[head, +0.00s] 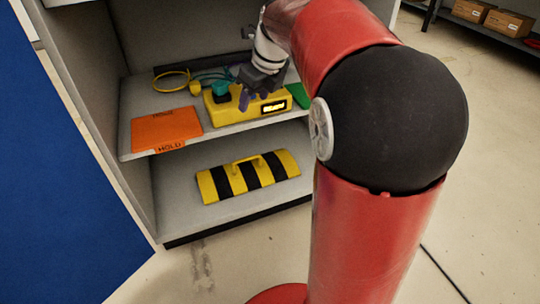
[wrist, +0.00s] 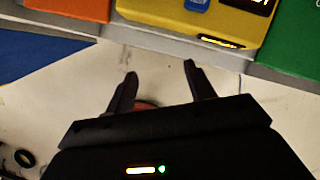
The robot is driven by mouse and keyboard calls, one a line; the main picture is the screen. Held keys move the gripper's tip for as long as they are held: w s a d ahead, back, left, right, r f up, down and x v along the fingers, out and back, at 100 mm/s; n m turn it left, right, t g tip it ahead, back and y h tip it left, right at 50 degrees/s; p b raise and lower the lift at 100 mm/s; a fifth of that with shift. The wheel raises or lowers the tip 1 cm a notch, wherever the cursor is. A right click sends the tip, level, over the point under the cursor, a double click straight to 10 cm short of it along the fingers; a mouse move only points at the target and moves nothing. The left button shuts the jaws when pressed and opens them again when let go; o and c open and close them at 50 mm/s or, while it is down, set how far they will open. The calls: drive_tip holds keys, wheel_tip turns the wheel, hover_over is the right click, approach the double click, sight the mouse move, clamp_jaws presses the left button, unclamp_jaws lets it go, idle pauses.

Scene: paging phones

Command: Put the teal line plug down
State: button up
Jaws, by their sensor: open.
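The teal plug (head: 219,88) shows in the head view at the back left of the yellow phone unit (head: 273,106), by a dark block on it. A teal cord runs behind it. I cannot tell whether the plug rests on the unit or behind it; the wrist view does not show it. My gripper (wrist: 160,76) is open, with nothing between its fingers. In the head view its dark body (head: 262,79) is over the unit. In the wrist view the unit's front (wrist: 225,22) lies beyond the fingertips, with bare floor between them.
An orange HOLD mat (head: 165,130) lies left of the unit, and a green piece (head: 299,95) lies right. A yellow plug (head: 195,88) with a looped cord is behind. A small purple piece (head: 244,101) is at the unit. A yellow-black striped block (head: 249,175) occupies the lower shelf.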

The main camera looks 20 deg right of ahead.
drive_tip(key=s+a+f+n+h, duration=0.1)
drive_tip(key=s+a+f+n, duration=0.1)
drive_tip(key=s+n, duration=1)
drive_tip(key=s+a+f+n+t, duration=0.1)
drive_tip(key=s+a+f+n, duration=0.2)
drive_tip(key=s+n, duration=1)
drive_tip(key=n, duration=0.5)
drive_tip(key=shift+s+a+f+n+h, duration=0.15)
drive_tip(key=shift+s+f+n+h, duration=0.1)
drive_tip(key=shift+n+h, duration=0.15)
wheel_tip(320, 180, up, 10)
drive_tip(key=p, duration=1)
drive_tip(key=shift+r, duration=0.1)
